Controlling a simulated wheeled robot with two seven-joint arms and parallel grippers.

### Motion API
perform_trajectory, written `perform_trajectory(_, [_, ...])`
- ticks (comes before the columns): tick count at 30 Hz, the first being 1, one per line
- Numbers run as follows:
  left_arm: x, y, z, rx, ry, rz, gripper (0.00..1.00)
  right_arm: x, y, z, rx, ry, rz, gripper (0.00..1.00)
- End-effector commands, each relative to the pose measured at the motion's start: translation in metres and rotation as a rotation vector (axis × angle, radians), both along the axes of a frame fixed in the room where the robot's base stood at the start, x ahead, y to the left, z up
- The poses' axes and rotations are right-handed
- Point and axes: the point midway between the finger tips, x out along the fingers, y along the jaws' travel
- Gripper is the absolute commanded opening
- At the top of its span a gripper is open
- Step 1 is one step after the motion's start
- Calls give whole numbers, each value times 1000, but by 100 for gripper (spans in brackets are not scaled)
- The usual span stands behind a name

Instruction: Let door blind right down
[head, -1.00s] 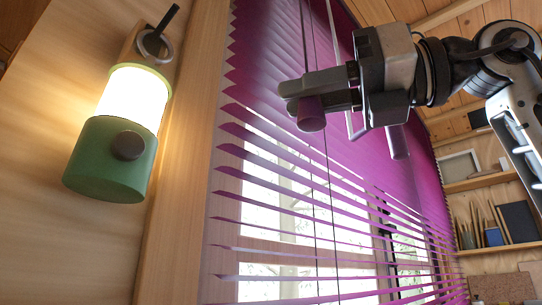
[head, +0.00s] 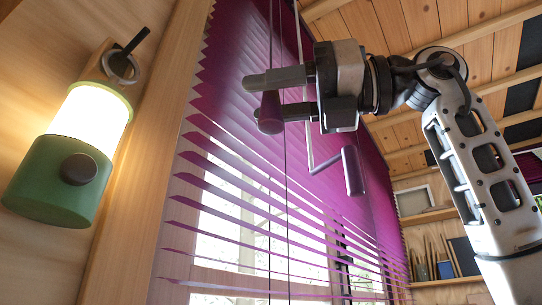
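The purple door blind (head: 235,160) hangs over a bright window. Its upper slats lie close together and the lower ones are spaced apart; its bottom edge is out of view. Two thin cords run down in front of it. My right gripper (head: 268,97) is high in front of the blind, its fingers pointing left. A white wand with a purple handle (head: 353,171) hangs behind and to the right of the gripper. My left gripper is not in view.
A lit green wall lamp (head: 62,180) is at left, beside the wooden window frame (head: 132,190). Shelves (head: 430,216) with books and sticks stand at the back right. A plank ceiling (head: 400,35) is above. The space between lamp and gripper is free.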

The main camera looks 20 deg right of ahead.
Motion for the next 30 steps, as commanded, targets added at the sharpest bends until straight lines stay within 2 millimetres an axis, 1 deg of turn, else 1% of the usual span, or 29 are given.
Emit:
perform_trajectory(5, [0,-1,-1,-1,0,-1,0,0,0,-2,-3,2,1,42])
perform_trajectory(8, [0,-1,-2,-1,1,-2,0,-4,-7,-2,-3,2,-1,42])
perform_trajectory(10, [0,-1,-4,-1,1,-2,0,-9,-15,-2,-1,2,-1,42])
perform_trajectory(14, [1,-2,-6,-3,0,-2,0,-24,-39,-2,1,2,-1,42])
perform_trajectory(18, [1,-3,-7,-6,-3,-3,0,-43,-69,-2,1,-1,-2,42])
perform_trajectory(24, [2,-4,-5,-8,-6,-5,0,-66,-107,-1,1,0,-1,42])
perform_trajectory(27, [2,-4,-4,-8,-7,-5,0,-75,-120,-1,0,0,-1,42])
perform_trajectory(30, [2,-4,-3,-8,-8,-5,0,-81,-129,-1,0,0,0,42])
